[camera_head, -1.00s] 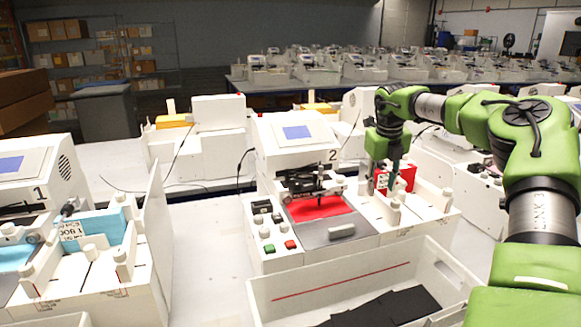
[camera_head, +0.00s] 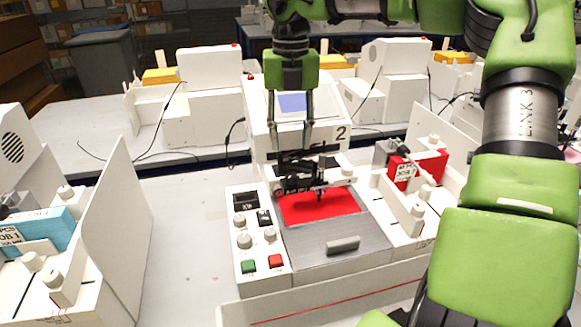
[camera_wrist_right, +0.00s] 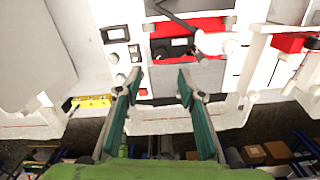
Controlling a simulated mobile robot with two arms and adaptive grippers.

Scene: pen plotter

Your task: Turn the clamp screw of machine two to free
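Machine two (camera_head: 327,127), a white pen plotter marked "2", stands in the middle of the head view. Its dark pen carriage (camera_head: 300,176) sits over a red sheet (camera_head: 335,205) on the grey bed. A small white knob (camera_head: 347,172) is at the carriage's right end; I cannot tell for sure whether it is the clamp screw. A white knob (camera_wrist_right: 209,43) also shows in the right wrist view. My right gripper (camera_head: 291,148) is open and empty, pointing down in front of the machine's head, above the carriage. Its parted fingers show in the right wrist view (camera_wrist_right: 159,74). My left gripper is out of view.
A panel with knobs, a green button (camera_head: 249,266) and a red button (camera_head: 275,261) is left of the bed. A red box (camera_head: 418,169) stands in the white rack at right. A white bin (camera_head: 325,303) lies in front. Machine one's tall side wall (camera_head: 112,225) is at left.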

